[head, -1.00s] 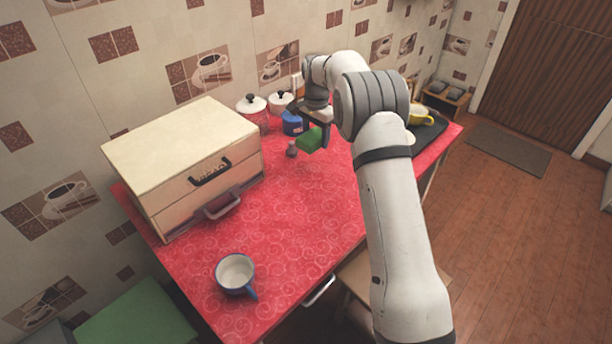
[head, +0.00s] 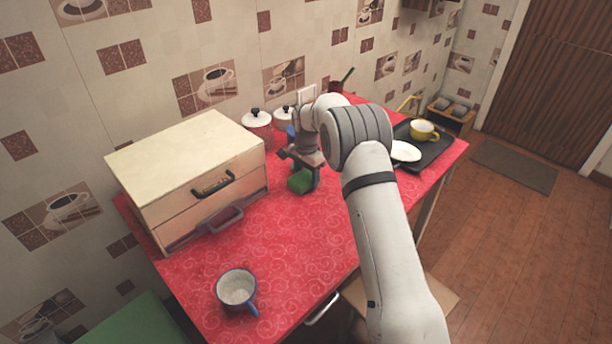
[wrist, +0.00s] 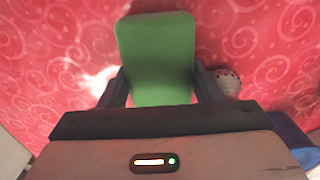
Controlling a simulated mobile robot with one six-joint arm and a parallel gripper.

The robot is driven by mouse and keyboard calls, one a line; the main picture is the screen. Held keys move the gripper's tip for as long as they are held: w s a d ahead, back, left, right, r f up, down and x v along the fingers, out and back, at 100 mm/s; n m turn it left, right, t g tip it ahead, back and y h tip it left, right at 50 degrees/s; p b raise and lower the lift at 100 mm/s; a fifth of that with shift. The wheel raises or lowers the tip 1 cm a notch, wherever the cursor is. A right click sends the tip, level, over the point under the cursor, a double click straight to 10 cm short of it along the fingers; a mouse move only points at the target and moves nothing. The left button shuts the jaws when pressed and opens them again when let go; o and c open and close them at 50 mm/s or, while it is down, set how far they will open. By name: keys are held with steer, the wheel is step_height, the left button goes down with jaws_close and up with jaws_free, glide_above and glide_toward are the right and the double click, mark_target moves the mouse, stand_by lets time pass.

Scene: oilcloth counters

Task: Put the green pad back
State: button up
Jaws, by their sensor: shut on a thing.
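The green pad (head: 300,181) is in my gripper (head: 303,176), just above or at the red counter in the head view; I cannot tell if it touches. In the wrist view the green pad (wrist: 158,60) sits between the two fingers of my gripper (wrist: 162,88), which are shut on its sides. Its far end sticks out beyond the fingers over the red patterned cloth. My wrist hides part of the counter behind it.
A cream bread box (head: 190,170) stands on the left. A blue-rimmed mug (head: 237,288) is near the front edge. White-lidded canisters (head: 257,120) stand at the wall. A black tray (head: 436,148) with a yellow cup (head: 423,131) is at the right. The middle front counter is clear.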

mark_target(306, 175)
steer(key=shift+f, duration=0.1)
steer(key=o, duration=0.8)
steer(key=shift+c, duration=0.2)
step_height(306, 175, up, 12)
steer(key=s+d+r+n, duration=0.2)
steer(key=s+d+r, duration=0.3)
steer(key=s+r, duration=0.2)
steer(key=s+d+r+n+t, duration=0.1)
steer(key=s+d+r+n, duration=0.2)
steer(key=s, duration=0.8)
steer(key=s+d+r+n+t, duration=0.15)
steer(key=s+d, duration=0.35)
steer(key=s, duration=0.6)
steer(key=s+d+f+n, duration=0.1)
steer(key=s, duration=0.5)
steer(key=s+d+f+n, duration=0.1)
steer(key=s+f, duration=0.1)
steer(key=s, duration=0.4)
steer(key=shift+s+d+f, duration=0.25)
steer(key=shift+s+d, duration=0.05)
